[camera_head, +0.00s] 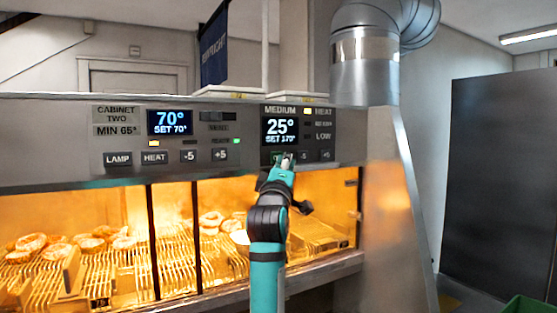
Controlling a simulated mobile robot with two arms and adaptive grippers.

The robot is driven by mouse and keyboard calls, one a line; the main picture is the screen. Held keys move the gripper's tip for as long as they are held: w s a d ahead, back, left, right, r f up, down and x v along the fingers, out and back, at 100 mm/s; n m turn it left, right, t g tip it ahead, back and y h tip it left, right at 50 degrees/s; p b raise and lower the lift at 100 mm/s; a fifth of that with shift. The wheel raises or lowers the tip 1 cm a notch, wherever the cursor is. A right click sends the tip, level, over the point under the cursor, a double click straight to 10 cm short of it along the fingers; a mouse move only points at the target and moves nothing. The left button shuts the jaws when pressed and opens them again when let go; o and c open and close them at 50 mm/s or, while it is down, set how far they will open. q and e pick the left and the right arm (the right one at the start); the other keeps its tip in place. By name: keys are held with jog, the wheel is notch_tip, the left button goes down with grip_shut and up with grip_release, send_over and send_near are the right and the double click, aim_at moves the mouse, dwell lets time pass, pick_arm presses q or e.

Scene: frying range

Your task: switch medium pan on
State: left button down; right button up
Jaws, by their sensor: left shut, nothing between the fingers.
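The medium pan's control panel (343,130), labelled MEDIUM, is in the middle of the head view. Its display (280,130) reads 25° with SET 170° below. Lamps beside it are marked HEAT, a blurred word and LOW; the HEAT lamp (307,111) looks lit. My left gripper (285,158) is shut and empty, its tips at the button row below the display. It covers most of the leftmost button, where some green shows; I cannot tell whether it touches. Two small buttons (326,156) show to the right. My right gripper is not in view.
The cabinet two panel (120,142) to the left reads 70°, with LAMP, HEAT, -5 and +5 buttons. Below, lit glass-fronted racks (90,275) hold fried food. A metal duct (365,70) rises at the right; a green bin (528,306) stands at the lower right.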

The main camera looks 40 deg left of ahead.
pick_arm(q)
jog(key=s+d, duration=0.1)
jog(key=d, duration=0.4)
jog(key=shift+s+d, duration=0.35)
jog(key=shift+d, duration=0.05)
